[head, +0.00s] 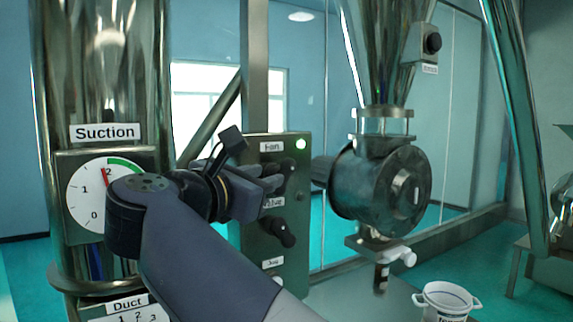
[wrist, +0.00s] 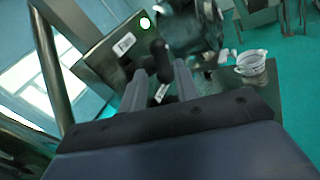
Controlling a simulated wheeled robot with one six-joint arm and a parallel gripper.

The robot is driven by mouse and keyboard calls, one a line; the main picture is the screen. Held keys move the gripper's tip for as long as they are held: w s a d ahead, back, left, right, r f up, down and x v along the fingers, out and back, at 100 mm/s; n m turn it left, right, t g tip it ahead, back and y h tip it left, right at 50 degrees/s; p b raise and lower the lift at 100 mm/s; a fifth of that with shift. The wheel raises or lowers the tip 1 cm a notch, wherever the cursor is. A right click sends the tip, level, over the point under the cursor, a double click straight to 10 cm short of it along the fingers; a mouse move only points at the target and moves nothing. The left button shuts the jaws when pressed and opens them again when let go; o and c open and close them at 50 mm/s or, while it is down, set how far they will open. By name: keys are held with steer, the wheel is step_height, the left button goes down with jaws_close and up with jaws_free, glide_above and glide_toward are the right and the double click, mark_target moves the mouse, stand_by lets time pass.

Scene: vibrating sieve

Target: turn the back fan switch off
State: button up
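The control panel (head: 290,262) is a dark upright box with "Fan", "Valve" and "Jog" labels. The black fan switch (head: 287,168) is under the "Fan" label and is partly hidden behind my gripper (head: 272,182). A round white lamp (head: 300,144) beside the "Fan" label is lit. In the wrist view, the two fingers of my gripper (wrist: 161,78) are apart, with the dark fan switch (wrist: 158,50) at their tips. I cannot tell whether they touch it. The "back" switch is not marked by any readable label.
The black valve knob (head: 285,235) sits lower on the panel. A suction gauge (head: 92,195) on a metal column is at left. A round metal valve housing (head: 380,192) stands right of the panel. A white bucket (head: 447,300) is at lower right.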

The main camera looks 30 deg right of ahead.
mark_target(284, 170)
steer(key=p+x, duration=0.3)
steer(key=x, duration=0.6)
steer(key=shift+c, duration=0.5)
jaws_close()
